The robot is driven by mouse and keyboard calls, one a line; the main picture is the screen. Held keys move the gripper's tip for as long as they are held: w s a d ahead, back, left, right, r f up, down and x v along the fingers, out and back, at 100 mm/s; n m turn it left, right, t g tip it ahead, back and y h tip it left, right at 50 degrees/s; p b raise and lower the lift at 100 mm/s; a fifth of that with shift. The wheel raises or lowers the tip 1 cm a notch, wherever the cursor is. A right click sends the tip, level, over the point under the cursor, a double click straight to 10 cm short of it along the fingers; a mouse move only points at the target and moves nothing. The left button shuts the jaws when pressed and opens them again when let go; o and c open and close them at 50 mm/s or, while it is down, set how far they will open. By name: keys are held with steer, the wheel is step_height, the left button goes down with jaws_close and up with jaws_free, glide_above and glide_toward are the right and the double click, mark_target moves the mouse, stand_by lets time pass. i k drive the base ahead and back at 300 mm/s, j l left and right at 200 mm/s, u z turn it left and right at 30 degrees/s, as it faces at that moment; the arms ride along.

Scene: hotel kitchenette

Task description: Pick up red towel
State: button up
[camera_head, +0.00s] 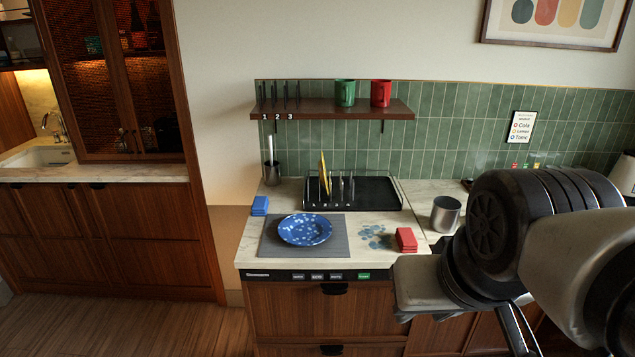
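The red towel (406,239) is a small folded stack on the marble counter (430,192), near its front edge and right of the grey mat. It looks uncovered. My arm comes in from the right, in front of the counter. My gripper is at most partly in view near the bottom right, below and right of the towel and apart from it. Its fingers are not clear, so I cannot tell whether it is open or shut.
A blue speckled plate (305,230) lies on a grey mat (340,246). A folded blue towel (260,206) is at the left. Blue spots (375,237) mark the counter beside the red towel. A metal cup (445,214) and a black dish rack (375,194) stand behind.

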mark_target(405, 237)
steer(key=i, duration=1.15)
steer(key=z, duration=0.05)
